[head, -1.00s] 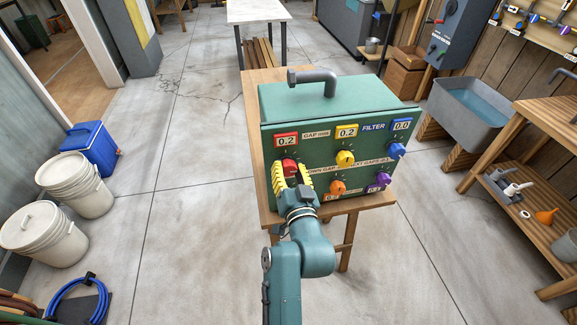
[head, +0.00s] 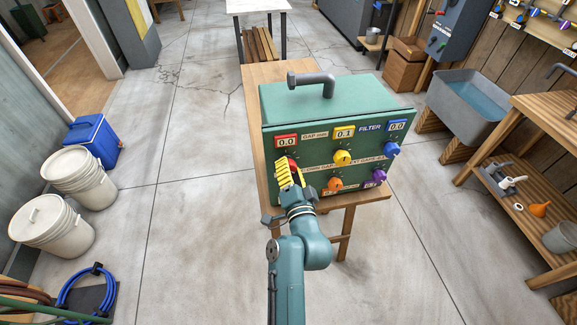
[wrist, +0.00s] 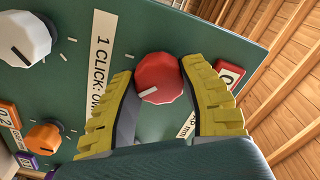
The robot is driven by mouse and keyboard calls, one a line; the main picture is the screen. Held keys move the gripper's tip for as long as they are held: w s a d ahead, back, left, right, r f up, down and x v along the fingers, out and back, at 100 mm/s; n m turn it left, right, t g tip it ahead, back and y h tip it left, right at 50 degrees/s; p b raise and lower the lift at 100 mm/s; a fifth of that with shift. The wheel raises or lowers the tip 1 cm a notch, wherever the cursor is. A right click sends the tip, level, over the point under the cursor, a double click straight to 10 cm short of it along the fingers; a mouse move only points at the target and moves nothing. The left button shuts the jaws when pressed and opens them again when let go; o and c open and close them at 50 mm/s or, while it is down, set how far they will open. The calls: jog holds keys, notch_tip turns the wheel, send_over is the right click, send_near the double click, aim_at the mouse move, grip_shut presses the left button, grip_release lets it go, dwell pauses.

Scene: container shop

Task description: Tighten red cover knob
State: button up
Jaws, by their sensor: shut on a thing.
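The red knob (head: 292,164) is on the left of the green box's front face, below the red-framed display (head: 286,141), which reads 0.0. My gripper (head: 287,170) is shut on this knob, one finger on each side. The yellow-framed display (head: 344,132) reads 0.1 and the blue-framed one (head: 397,125) reads 0.0. My gripper and wrist hide part of the lower left panel.
The yellow knob (head: 342,158), orange knob (head: 335,184), blue knob (head: 391,149) and purple knob (head: 378,175) are to the right. A white knob (wrist: 24,40) shows in the wrist view. The box stands on a wooden table (head: 254,110). Open floor surrounds it.

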dwell(0.3)
jog(key=o, duration=1.2)
jog(key=shift+w+d+r, duration=0.1)
jog(key=s, duration=0.4)
jog(key=s+d, duration=0.1)
jog(key=s, duration=0.3)
jog(key=s+d, duration=0.1)
jog(key=s, duration=0.3)
jog(key=shift+d, duration=0.15)
